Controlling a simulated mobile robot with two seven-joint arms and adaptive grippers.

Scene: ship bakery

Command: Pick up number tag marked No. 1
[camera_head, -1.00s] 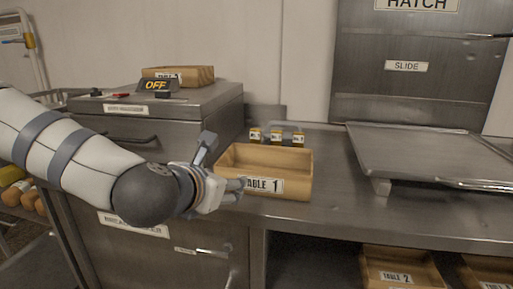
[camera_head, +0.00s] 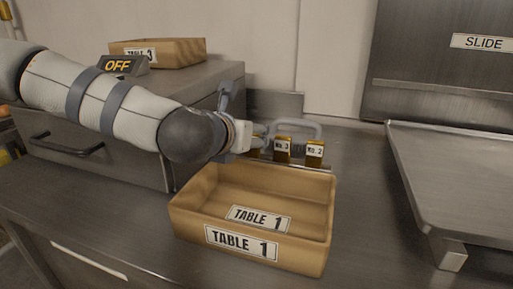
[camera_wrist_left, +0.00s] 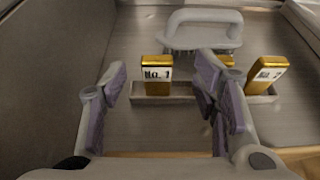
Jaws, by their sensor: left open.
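The number tag marked No. 1 (camera_wrist_left: 157,74) is a small gold block with a white label, upright in a low metal rack (camera_wrist_left: 180,98) on the counter. In the head view, it is mostly hidden behind my left gripper (camera_head: 260,140). In the left wrist view, my left gripper's fingers are open, one on each side of the No. 1 tag, with the tag beyond them in the gap. I see no contact. The No. 3 tag (camera_head: 282,150) and No. 2 tag (camera_head: 314,153) stand to its right. My right gripper is not in view.
A wooden crate labelled TABLE 1 (camera_head: 186,213) stands in front of the rack. A grey handle-shaped loop (camera_wrist_left: 205,18) rises behind the tags. A metal cabinet with another crate (camera_head: 185,53) on top stands at left. A metal tray (camera_head: 455,180) is at right.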

